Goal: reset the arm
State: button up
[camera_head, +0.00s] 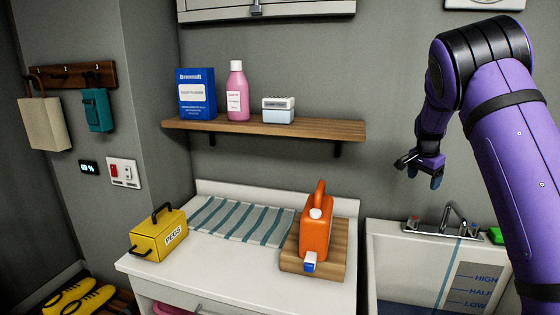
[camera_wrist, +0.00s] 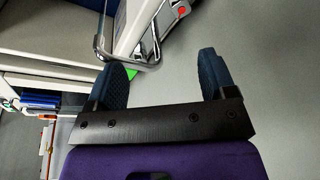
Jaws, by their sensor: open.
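My purple arm rises at the right in the head view and bends over at a black joint. My gripper (camera_head: 424,167) hangs at the arm's end in front of the grey wall, above and left of the sink tap. In the wrist view my gripper (camera_wrist: 165,80) shows two dark blue fingertips set wide apart. Nothing is between them. The gripper touches nothing that I can see.
A sink (camera_head: 390,254) with a tap (camera_head: 455,222) lies below the gripper. A wooden shelf (camera_head: 270,128) holds a blue box, pink bottle and small tub.

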jog(key=s+a+r+n+t+y, duration=0.1)
jog(key=s+a+r+n, duration=0.15)
jog(key=s+r, duration=0.5)
jog(key=s+a+r+n+y, duration=0.15)
jog(key=s+a+r, duration=0.25)
jog(key=s, duration=0.6)
jog(key=s+a+r+n+t+y, duration=0.1)
jog(key=s+a+r+n, duration=0.15)
jog(key=s+r, duration=0.45)
jog(key=s+a+f+n, duration=0.1)
jog(key=s+a+n, duration=0.2)
jog(key=s, duration=0.9)
jog(key=s+a+f+n+t+h, duration=0.1)
jog(key=s+a+f+n, duration=0.1)
jog(key=s, duration=1)
jog(key=shift+a+n, duration=0.65)
jog(key=shift+a, duration=0.4)
jog(key=shift+r, duration=0.1)
